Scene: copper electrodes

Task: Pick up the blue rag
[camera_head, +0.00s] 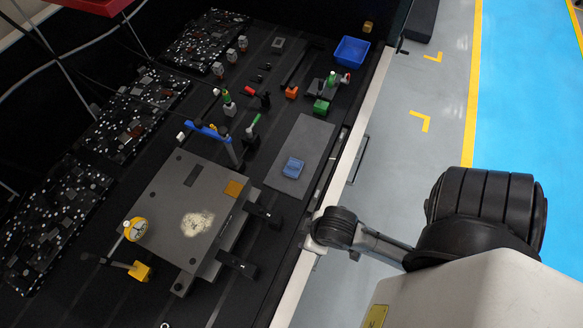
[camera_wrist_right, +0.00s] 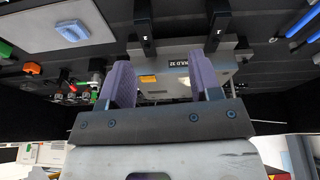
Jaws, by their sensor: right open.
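The blue rag (camera_head: 293,168) lies folded as a small pad on a flat grey mat (camera_head: 305,138), right of the middle of the dark table. In the right wrist view a pale blue pad, which looks like the rag (camera_wrist_right: 82,32), shows at the upper left on the mat (camera_wrist_right: 45,14). My right gripper (camera_wrist_right: 162,82) is open and empty, its two purple fingers apart. In the head view the end of my right arm is at the table's light front edge, below and right of the rag and apart from it; its fingers cannot be made out. My left gripper is not in view.
A grey plate fixture (camera_head: 165,215) with black clamps (camera_head: 238,264) stands left of and below the mat. A blue bin (camera_head: 352,50), a green block (camera_head: 321,106) and small tools are farther back. Circuit boards (camera_head: 125,120) line the left. The mat around the rag is clear.

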